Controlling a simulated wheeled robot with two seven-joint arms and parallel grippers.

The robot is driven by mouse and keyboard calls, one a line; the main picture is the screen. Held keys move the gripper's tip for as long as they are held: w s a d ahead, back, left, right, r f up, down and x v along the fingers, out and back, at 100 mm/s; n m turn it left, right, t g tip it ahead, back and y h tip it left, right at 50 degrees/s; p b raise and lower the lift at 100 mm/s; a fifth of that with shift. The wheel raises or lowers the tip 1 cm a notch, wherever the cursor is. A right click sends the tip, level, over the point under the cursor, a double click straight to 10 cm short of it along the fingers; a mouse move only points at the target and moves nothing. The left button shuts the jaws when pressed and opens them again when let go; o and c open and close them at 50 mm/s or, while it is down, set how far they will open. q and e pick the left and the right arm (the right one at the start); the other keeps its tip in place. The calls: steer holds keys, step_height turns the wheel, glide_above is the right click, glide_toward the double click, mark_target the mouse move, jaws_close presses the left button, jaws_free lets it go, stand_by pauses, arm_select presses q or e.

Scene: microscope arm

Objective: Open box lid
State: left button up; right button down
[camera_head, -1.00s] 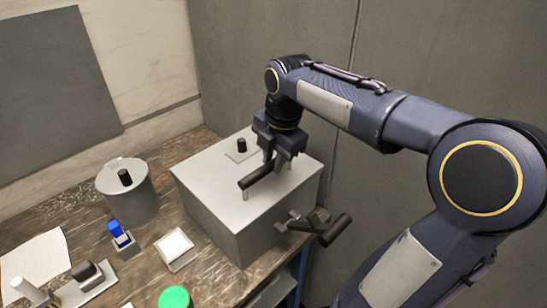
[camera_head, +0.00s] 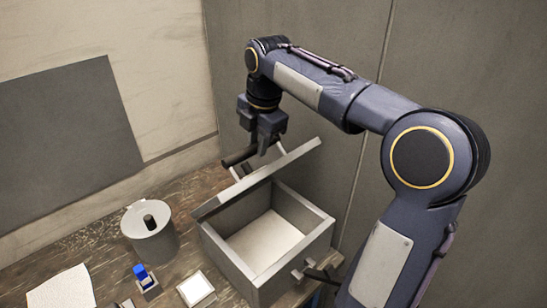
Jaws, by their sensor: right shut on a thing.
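The grey box (camera_head: 238,267) stands at the right part of the table, and its pale inside floor shows empty. Its lid (camera_head: 258,178) is raised and tilted up along the far left side, seen nearly edge-on. A dark bar handle (camera_head: 240,155) is on the lid's outer face. My right gripper (camera_head: 256,146) is above the raised lid and shut on the handle; the lid's edge hides part of the contact. A latch with a dark grip (camera_head: 318,273) sticks out from the box's front right side. My left gripper is not in view.
A grey canister (camera_head: 152,243) with a dark knob stands left of the box. A blue-capped item (camera_head: 141,275), a white square pad (camera_head: 196,288) and a paper sheet (camera_head: 62,288) lie at the front. Grey walls stand close behind the box.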

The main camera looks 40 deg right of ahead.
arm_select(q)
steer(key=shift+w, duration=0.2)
arm_select(e)
steer(key=w+a, duration=0.1)
steer(key=w, duration=1.5)
steer(key=shift+a+r, duration=0.25)
steer(key=shift+r, duration=0.05)
steer(key=c, duration=1.3)
jaws_free()
steer(key=shift+o, duration=0.2)
steer(key=shift+r, duration=0.15)
